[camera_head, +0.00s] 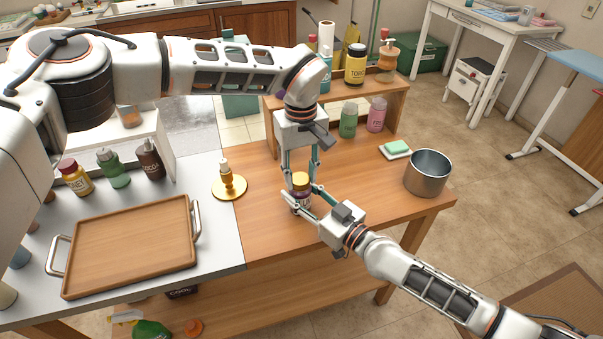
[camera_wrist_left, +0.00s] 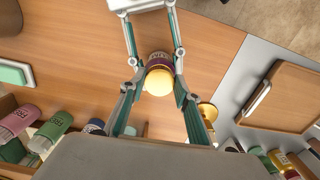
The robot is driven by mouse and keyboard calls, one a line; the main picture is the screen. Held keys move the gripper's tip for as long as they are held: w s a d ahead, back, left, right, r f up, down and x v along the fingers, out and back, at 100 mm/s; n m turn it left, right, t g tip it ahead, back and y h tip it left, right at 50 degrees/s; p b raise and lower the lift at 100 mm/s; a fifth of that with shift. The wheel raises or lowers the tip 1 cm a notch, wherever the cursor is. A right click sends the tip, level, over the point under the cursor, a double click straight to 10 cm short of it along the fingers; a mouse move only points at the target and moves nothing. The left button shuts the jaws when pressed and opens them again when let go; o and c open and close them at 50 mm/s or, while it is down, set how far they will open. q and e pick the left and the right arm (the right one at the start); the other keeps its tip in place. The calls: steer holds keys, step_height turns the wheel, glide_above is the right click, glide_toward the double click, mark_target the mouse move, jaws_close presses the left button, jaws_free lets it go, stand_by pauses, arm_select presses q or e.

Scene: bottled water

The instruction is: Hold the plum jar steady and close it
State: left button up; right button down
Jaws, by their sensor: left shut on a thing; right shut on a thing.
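The plum jar (camera_head: 301,203) is a small dark purple jar with a label, standing upright on the wooden table. Its gold lid (camera_head: 300,179) sits on top; the wrist view shows the lid (camera_wrist_left: 159,82) from above, with part of the jar body (camera_wrist_left: 158,60) behind it. My left gripper (camera_head: 302,183) points down from above and is shut on the lid. My right gripper (camera_head: 301,194) reaches in from the right, low, and is shut on the jar body. The fingers hide part of the jar, and I cannot tell how tightly the lid sits.
A gold pump bottle on a round dish (camera_head: 229,187) stands left of the jar. A steel pot (camera_head: 427,173) and a sponge on a dish (camera_head: 396,149) are to the right. A wooden shelf (camera_head: 335,100) with bottles stands behind. A wooden tray (camera_head: 130,245) lies on the left counter.

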arm_select(q)
steer(key=m, duration=0.3)
steer(key=shift+m, duration=0.4)
steer(key=m, duration=0.5)
steer(key=shift+a, duration=0.15)
steer(key=o, duration=0.7)
steer(key=shift+c, duration=0.2)
steer(key=shift+r, duration=2.25)
steer(key=shift+c, duration=0.3)
